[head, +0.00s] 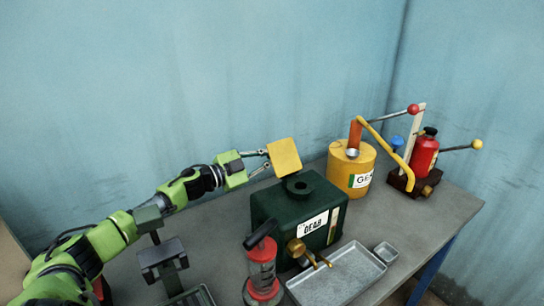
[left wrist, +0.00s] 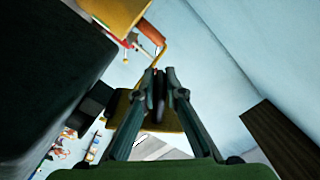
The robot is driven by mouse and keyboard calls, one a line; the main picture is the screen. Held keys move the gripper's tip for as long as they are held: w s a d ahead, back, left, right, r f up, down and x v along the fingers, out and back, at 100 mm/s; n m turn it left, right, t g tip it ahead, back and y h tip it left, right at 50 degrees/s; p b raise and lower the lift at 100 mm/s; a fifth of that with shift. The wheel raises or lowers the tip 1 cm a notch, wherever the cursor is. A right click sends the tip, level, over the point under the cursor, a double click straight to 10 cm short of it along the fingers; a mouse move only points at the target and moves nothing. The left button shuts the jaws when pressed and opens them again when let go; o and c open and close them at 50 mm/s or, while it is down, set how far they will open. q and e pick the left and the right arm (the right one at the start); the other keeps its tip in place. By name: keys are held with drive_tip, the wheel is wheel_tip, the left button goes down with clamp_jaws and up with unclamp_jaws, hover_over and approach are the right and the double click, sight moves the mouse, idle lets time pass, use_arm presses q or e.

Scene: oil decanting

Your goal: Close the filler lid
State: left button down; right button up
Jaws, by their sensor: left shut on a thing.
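The filler lid (head: 284,157) is a yellow square plate, standing tilted up and open above the dark filler neck (head: 299,186). The neck is on top of the dark green tank (head: 275,208), labelled GEAR. My left gripper (head: 267,162) reaches in from the left and is shut on the lid at its left edge. In the left wrist view my fingers (left wrist: 160,88) are close together, with part of the yellow lid (left wrist: 121,108) behind them and the dark tank (left wrist: 45,75) at the left. My right gripper is in neither view.
A yellow drum (head: 361,185) with a curved spout stands behind the tank on the right, near a red bottle (head: 425,155) and levers. A brass tap (head: 297,247), a metal tray (head: 340,275) and a red-and-grey can (head: 262,272) are in front. The blue wall is behind.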

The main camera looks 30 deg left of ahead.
use_arm(q)
drive_tip(key=shift+r, duration=0.3)
idle(0.4)
